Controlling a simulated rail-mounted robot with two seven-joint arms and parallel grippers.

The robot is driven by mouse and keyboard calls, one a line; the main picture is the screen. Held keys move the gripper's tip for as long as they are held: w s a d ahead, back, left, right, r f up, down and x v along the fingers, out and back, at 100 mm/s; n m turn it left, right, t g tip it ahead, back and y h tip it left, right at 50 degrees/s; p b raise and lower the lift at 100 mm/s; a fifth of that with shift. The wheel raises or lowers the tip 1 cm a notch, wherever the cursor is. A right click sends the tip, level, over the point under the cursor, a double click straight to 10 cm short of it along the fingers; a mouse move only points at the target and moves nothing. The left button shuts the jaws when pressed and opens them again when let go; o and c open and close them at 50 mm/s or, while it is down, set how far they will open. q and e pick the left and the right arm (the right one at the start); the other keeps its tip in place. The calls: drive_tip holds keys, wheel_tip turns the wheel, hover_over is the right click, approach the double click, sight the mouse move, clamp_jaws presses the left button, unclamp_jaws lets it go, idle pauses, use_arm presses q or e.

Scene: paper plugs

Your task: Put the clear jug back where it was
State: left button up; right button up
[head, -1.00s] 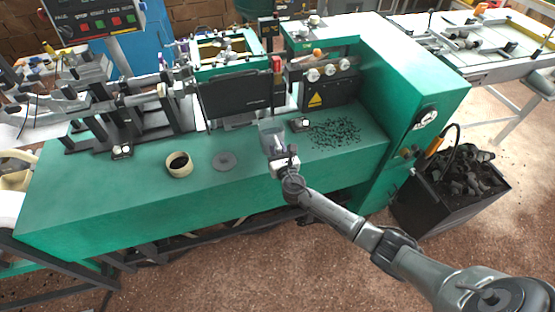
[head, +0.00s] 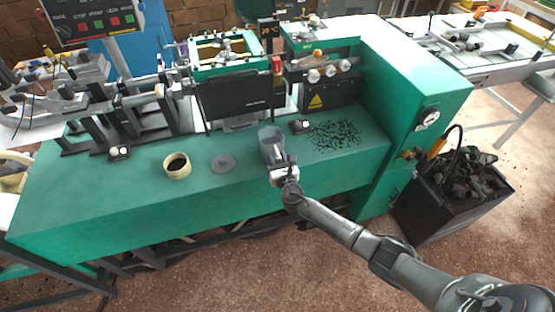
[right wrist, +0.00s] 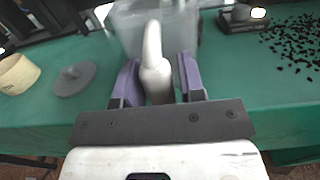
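The clear jug (head: 271,143) is a grey see-through container at the front middle of the green machine's top. It appears roughly upright, over or on the surface; I cannot tell if it touches. My right gripper (head: 283,168) reaches it from the front. My left gripper is not in view.
A black bin of dark pieces (head: 455,190) stands on the floor at right.

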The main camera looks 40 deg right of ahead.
drive_tip(key=shift+o, duration=1.1)
